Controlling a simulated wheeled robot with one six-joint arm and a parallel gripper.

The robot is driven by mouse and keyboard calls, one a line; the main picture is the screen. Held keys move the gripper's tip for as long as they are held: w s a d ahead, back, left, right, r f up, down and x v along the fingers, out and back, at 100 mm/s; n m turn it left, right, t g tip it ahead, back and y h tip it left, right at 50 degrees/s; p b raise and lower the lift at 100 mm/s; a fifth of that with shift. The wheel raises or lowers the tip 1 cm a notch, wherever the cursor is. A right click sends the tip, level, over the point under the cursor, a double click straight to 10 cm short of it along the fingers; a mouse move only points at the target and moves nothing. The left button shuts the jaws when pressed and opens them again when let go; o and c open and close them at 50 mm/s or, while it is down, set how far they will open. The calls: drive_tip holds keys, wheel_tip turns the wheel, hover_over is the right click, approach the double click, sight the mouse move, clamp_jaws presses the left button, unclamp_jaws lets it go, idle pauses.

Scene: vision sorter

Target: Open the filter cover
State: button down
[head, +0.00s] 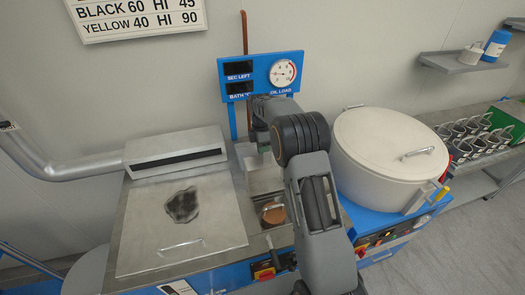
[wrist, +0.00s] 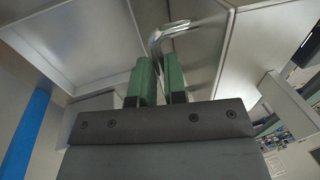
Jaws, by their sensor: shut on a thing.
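In the wrist view my gripper (wrist: 158,68) has its two green fingers shut on a bent, shiny metal handle (wrist: 170,28). The handle curves up and to the right from between the fingers, in front of grey steel panels. Its lower end is hidden by the fingers. In the head view my arm reaches to the middle of the steel bench, and the jaws are hidden behind it. I cannot tell for sure which panel is the filter cover or whether it is raised.
A flat steel lid (head: 150,237) with a dark patch lies left of my arm. A large white lidded pot (head: 375,150) stands close on the right. A blue gauge panel (head: 262,76) rises behind. Several metal cups (head: 470,135) stand at the far right.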

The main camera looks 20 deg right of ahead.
drive_tip(key=shift+s+r+t+b, duration=0.9)
drive_tip(key=shift+s+t+b, duration=0.15)
drive_tip(key=shift+b, duration=0.7)
drive_tip(key=c, duration=1.2)
unclamp_jaws()
drive_tip(key=shift+s, duration=0.1)
drive_tip(key=shift+o, duration=0.2)
wheel_tip(320, 180, up, 14)
drive_tip(key=shift+w+f, duration=0.15)
drive_tip(key=shift+w, duration=0.25)
